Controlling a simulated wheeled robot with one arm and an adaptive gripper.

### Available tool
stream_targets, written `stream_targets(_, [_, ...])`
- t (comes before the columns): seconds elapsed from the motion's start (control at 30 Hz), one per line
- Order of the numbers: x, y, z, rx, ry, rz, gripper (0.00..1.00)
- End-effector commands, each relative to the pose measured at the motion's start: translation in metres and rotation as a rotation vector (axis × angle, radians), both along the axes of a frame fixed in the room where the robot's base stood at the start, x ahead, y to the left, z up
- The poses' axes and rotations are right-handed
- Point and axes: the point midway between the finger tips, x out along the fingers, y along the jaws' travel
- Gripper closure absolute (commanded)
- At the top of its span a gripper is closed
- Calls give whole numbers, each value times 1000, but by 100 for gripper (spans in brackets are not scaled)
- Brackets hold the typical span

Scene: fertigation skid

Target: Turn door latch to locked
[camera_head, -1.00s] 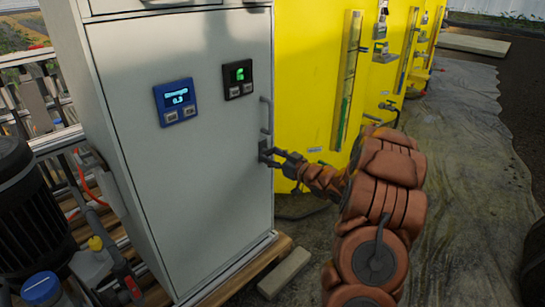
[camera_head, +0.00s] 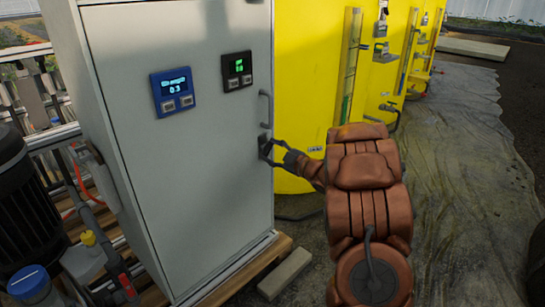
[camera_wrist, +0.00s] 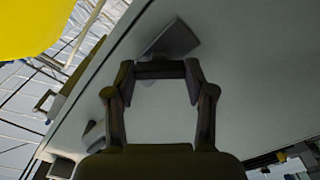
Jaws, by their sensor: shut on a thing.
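The grey cabinet door (camera_head: 205,190) is shut, with a small dark latch (camera_head: 263,141) near its right edge, below the vertical handle. My gripper (camera_head: 268,152) is at the latch, shut on it, reaching in from the right. In the wrist view the fingers of my gripper (camera_wrist: 160,69) meet at the latch, and a grey plate of the latch (camera_wrist: 174,39) shows just beyond them against the pale door (camera_wrist: 255,65). The fingers hide the gripped part, so I cannot tell the latch's exact angle.
A vertical grey handle (camera_head: 265,109) stands just above the latch. A blue display (camera_head: 173,93) and a black display (camera_head: 237,71) sit on the door. Yellow tanks (camera_head: 305,70) stand close behind my arm. A grey block (camera_head: 285,274) lies on the floor by the cabinet.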

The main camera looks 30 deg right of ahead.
Motion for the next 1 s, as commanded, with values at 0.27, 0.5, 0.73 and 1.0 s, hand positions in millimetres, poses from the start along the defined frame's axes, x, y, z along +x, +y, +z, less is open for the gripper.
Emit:
stream_targets(0.27, [0, 0, -5, -259, -58, 1, 81])
stream_targets(0.5, [0, 1, -3, -470, -110, 2, 81])
stream_targets(0.73, [0, 1, -3, -628, -146, 2, 81])
stream_targets(1.0, [0, 1, -2, -736, -169, 2, 81])
